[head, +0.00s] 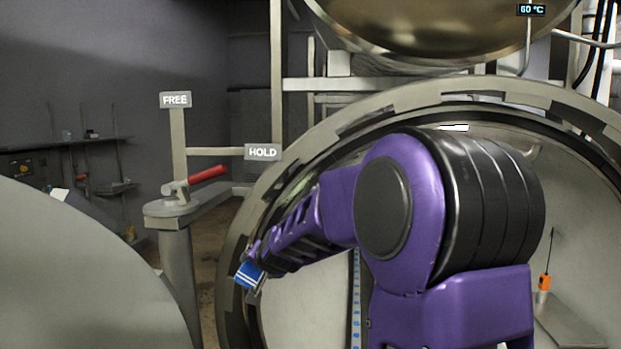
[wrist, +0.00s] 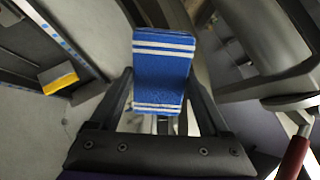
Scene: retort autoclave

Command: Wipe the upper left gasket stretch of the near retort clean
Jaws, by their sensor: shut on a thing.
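My gripper (wrist: 160,100) is shut on a folded blue cloth with white stripes (wrist: 162,65), which sticks out between the fingers in the wrist view. In the head view the cloth (head: 249,275) shows at the end of my purple arm, at the left side of the near retort's round rim (head: 238,232). I cannot tell whether the cloth touches the gasket. The dark gasket line (head: 372,128) runs inside the rim; my arm hides part of its left side. Any soiling on it is too small to tell.
A post with FREE (head: 175,100) and HOLD (head: 263,152) signs and a red lever (head: 208,173) stands left of the retort. A large grey round door (head: 75,270) fills the lower left. An orange-handled probe (head: 544,282) stands inside at right.

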